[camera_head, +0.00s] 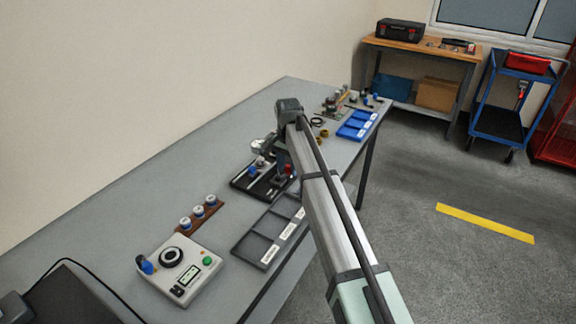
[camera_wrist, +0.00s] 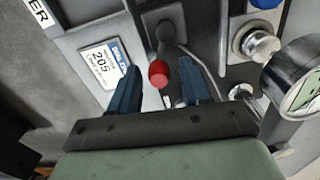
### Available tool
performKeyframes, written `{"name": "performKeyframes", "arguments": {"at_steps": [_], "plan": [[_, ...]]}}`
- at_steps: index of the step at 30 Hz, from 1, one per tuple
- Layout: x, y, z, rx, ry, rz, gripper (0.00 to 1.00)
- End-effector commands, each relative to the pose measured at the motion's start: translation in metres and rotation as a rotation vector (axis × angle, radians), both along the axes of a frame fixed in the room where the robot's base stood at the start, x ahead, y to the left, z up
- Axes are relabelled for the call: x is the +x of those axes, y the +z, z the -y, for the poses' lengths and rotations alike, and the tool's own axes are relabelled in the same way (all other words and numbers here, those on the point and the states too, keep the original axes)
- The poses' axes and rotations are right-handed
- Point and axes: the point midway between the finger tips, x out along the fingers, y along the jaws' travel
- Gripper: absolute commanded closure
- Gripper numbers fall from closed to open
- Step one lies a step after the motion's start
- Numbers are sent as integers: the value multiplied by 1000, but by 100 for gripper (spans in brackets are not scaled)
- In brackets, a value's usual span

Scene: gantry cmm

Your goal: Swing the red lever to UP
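The red lever (camera_wrist: 159,73) shows in the wrist view as a red knob on a dark arm that comes from a dark round pivot on a grey panel. My gripper (camera_wrist: 158,80) has its two blue fingers apart, one on each side of the red knob, with visible gaps to it. In the head view my gripper (camera_head: 284,168) is over the dark fixture (camera_head: 249,188) on the bench. A small red spot, likely the lever's knob (camera_head: 288,169), shows there beside it. I cannot read an UP mark in either view.
A dial gauge (camera_wrist: 297,80) and a silver knob (camera_wrist: 258,45) are close on the right in the wrist view. A white label plate (camera_wrist: 105,65) is on the left. On the bench are a grey tray (camera_head: 246,246), a control box (camera_head: 208,283) and a blue tray (camera_head: 346,131).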

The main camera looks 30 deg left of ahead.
Motion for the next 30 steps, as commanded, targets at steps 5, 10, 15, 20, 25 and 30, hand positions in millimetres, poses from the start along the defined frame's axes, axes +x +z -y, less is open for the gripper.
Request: {"name": "performKeyframes", "arguments": {"at_steps": [5,10,15,20,25,30], "plan": [[0,0,0,0,-1,0,48],[0,3,0,0,-1,0,48],[1,21,0,1,-1,1,48],[1,51,-1,1,-1,2,48],[1,85,-1,1,-1,1,48],[1,113,0,0,-1,1,48]]}}
